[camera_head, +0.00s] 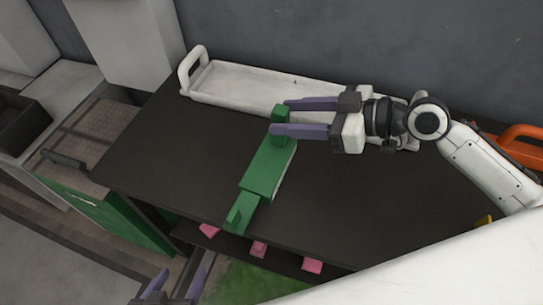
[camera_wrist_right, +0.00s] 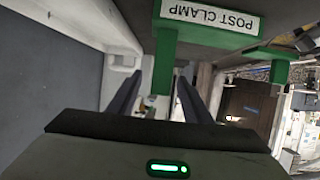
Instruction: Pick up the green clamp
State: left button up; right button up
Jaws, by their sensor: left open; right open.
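The green clamp (camera_head: 266,168) lies across the dark tabletop, with a raised block at its far end and a smaller upright piece near the front edge. In the right wrist view the clamp (camera_wrist_right: 163,62) shows a white "POST CLAMP" label. My right gripper (camera_head: 283,117) is open, coming from the right. Its two purple fingers lie either side of the clamp's raised far block, apparently without closing on it. My left gripper (camera_head: 172,287) is open and empty at the bottom edge, below the table front, mostly cut off.
A long white tray (camera_head: 225,84) with a handle lies along the back of the table, partly behind my right gripper. An orange handled thing (camera_head: 520,135) is at the right. Pink pieces (camera_head: 259,249) sit below the front edge. The table's left part is clear.

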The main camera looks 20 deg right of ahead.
jog(key=x, duration=0.6)
jog(key=shift+a+r+p, duration=0.2)
jog(key=shift+r+p, duration=0.05)
jog(key=shift+p, duration=0.15)
grip_shut()
jog(key=shift+r, duration=0.1)
dwell(0.9)
